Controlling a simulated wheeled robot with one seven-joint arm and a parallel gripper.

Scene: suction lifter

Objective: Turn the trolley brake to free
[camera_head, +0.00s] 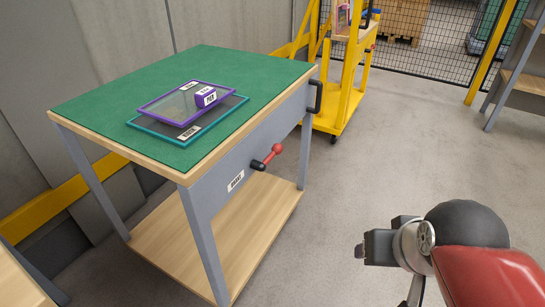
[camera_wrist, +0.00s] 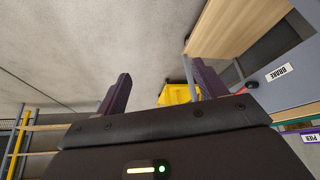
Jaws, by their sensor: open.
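The trolley (camera_head: 225,70) has a green top, grey legs and a wooden lower shelf. Its brake lever (camera_head: 268,158) sticks out of the grey side panel, with a black hub and a red ball knob (camera_head: 276,149) pointing up and to the right. A white label (camera_head: 236,181) sits below it; in the wrist view the label (camera_wrist: 278,73) reads BRAKE. The red lever (camera_wrist: 240,87) shows there partly behind a finger. My gripper (camera_head: 362,250) is apart from the trolley, to the lower right. Its two fingers (camera_wrist: 162,70) are spread with nothing between them.
A black handle (camera_head: 315,97) is on the trolley's right end. A purple-framed panel (camera_head: 185,103) and a teal-framed one (camera_head: 185,133) lie on top. A yellow stand (camera_head: 345,110) is behind. Grey floor (camera_head: 400,155) between gripper and trolley is clear.

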